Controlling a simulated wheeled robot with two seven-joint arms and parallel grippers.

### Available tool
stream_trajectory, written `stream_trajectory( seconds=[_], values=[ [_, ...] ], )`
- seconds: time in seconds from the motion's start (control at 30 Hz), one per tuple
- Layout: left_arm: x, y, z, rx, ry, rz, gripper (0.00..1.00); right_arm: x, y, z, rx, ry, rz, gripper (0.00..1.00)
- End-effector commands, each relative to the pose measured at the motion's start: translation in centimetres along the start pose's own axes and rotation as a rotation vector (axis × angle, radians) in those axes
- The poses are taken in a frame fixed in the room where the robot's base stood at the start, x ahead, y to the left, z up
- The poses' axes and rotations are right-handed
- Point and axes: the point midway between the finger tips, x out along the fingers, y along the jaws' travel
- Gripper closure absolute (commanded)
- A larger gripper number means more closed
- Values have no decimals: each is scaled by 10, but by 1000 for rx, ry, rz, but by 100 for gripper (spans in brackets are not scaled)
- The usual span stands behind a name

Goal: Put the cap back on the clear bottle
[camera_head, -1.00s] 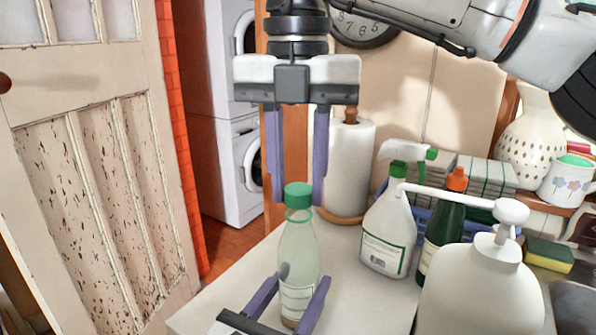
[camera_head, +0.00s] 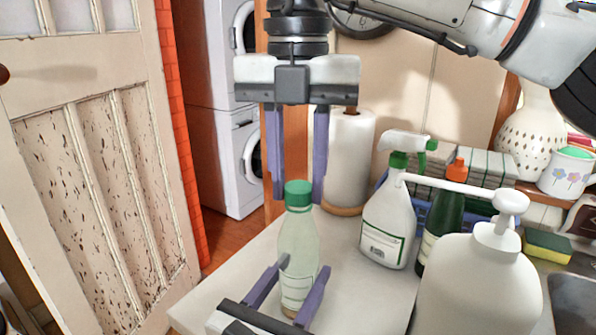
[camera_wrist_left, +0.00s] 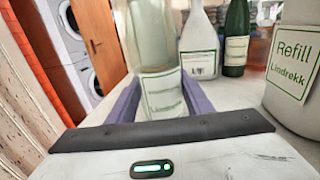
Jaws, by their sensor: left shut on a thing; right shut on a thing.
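The clear bottle (camera_head: 298,245), pale green with a white label, stands upright near the counter's front left edge. My left gripper (camera_head: 288,277) is shut on its lower part; the bottle also shows between the fingers in the left wrist view (camera_wrist_left: 155,45). The green cap (camera_head: 298,193) is at the bottle's mouth, upright and in line with the neck. My right gripper (camera_head: 298,198) points straight down from above, shut on the cap with one finger on each side. Whether the cap is seated on the thread cannot be told.
A white pump bottle (camera_head: 478,285) stands close at the front right. A spray bottle (camera_head: 388,225), a dark green bottle (camera_head: 441,232) and a paper roll (camera_head: 350,160) stand behind. The counter (camera_head: 225,290) is clear left of the bottle; a door (camera_head: 95,190) is beyond its edge.

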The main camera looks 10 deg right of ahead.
Motion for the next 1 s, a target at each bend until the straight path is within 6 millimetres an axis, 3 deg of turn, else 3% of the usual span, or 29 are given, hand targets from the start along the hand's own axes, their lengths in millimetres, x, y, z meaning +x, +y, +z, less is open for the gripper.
stream_trajectory(
  seconds=[0.13,0.23,0.8,1.0],
  values=[
    [0,0,-1,0,2,0,100,0,0,0,46,0,0,91],
    [0,0,-1,0,2,0,100,0,2,0,187,-1,0,91],
    [0,0,-1,0,2,1,100,0,6,6,1471,-3,1,91],
    [0,0,-1,0,3,1,100,0,7,8,1690,-1,2,91]
  ],
)
